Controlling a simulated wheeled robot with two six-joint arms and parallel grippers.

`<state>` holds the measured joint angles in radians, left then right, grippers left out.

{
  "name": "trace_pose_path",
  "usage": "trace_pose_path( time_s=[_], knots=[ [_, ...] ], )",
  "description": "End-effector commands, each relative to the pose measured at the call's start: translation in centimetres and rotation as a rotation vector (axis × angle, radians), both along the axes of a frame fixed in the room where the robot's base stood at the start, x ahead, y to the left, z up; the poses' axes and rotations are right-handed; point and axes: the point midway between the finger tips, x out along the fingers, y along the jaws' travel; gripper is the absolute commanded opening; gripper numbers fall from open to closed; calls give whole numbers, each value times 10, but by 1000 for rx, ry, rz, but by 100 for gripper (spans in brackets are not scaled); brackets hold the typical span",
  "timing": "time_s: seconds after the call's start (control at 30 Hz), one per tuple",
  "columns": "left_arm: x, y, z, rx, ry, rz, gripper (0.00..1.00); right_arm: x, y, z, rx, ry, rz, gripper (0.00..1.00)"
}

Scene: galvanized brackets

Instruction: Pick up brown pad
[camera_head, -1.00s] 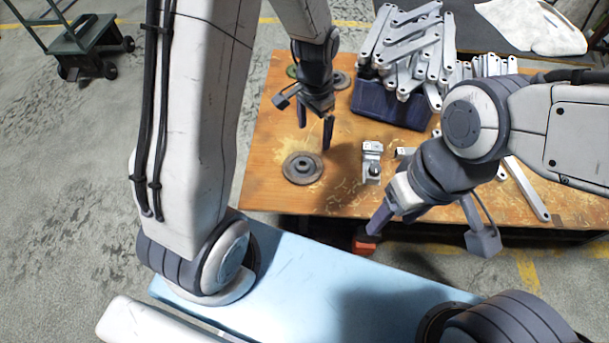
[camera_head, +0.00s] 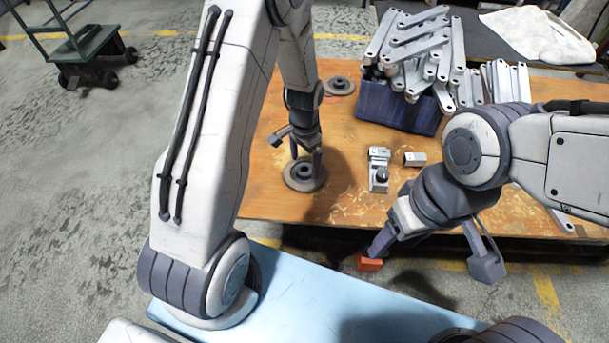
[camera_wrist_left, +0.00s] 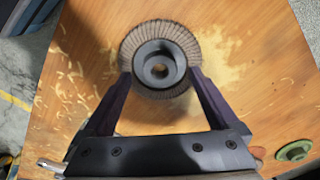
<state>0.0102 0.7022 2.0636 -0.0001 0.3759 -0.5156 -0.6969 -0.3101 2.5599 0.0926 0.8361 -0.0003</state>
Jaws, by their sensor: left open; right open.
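The brown pad (camera_head: 292,184) is a round disc with a dark raised hub, lying flat on the wooden table near its front left. In the left wrist view the pad (camera_wrist_left: 187,38) shows radial brown flaps around its hub. My left gripper (camera_head: 305,160) is open just above the pad and points down. In the left wrist view its two fingers (camera_wrist_left: 160,82) stand on either side of the hub, over the pad's near part. Whether they touch it I cannot tell. My right gripper (camera_head: 385,243) is open and empty in front of the table's front edge.
A blue bin (camera_head: 400,110) heaped with grey metal brackets (camera_head: 420,50) stands behind. A small metal fixture (camera_head: 378,170) and a short bracket piece (camera_head: 414,159) lie right of the pad. Another disc (camera_head: 339,86) lies further back; a green disc (camera_wrist_left: 294,150) shows in the wrist view.

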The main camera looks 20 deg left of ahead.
Motion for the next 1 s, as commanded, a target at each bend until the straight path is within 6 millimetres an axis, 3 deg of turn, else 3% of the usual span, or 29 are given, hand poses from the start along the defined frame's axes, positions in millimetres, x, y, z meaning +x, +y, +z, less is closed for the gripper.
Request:
trace_pose_path(
  time_s=[0.03, 0.1, 0.37, 0.47, 0.6, 0.63, 1.0],
  knots=[
    [0, 0, -13, 0, 2, 0, 94, 0, 0, -8, 0, 0, 0, 65],
    [0, 0, -21, 0, 2, 0, 94, 0, 0, -11, 0, 0, 0, 65],
    [0, 0, -23, 0, -1, 0, 94, 0, 0, -10, 0, 0, 0, 65],
    [0, 0, -23, 0, -1, 0, 59, 0, 0, -10, 0, 0, 0, 65],
    [0, 0, -23, 0, -1, 0, 6, 0, 0, -10, 0, 0, 0, 65],
    [0, 0, -23, 0, -1, 0, 0, 0, 0, -10, 0, 0, 0, 65],
    [0, 0, -14, 0, -1, 0, 0, 0, 0, -5, 0, 0, 0, 65]
  ],
)
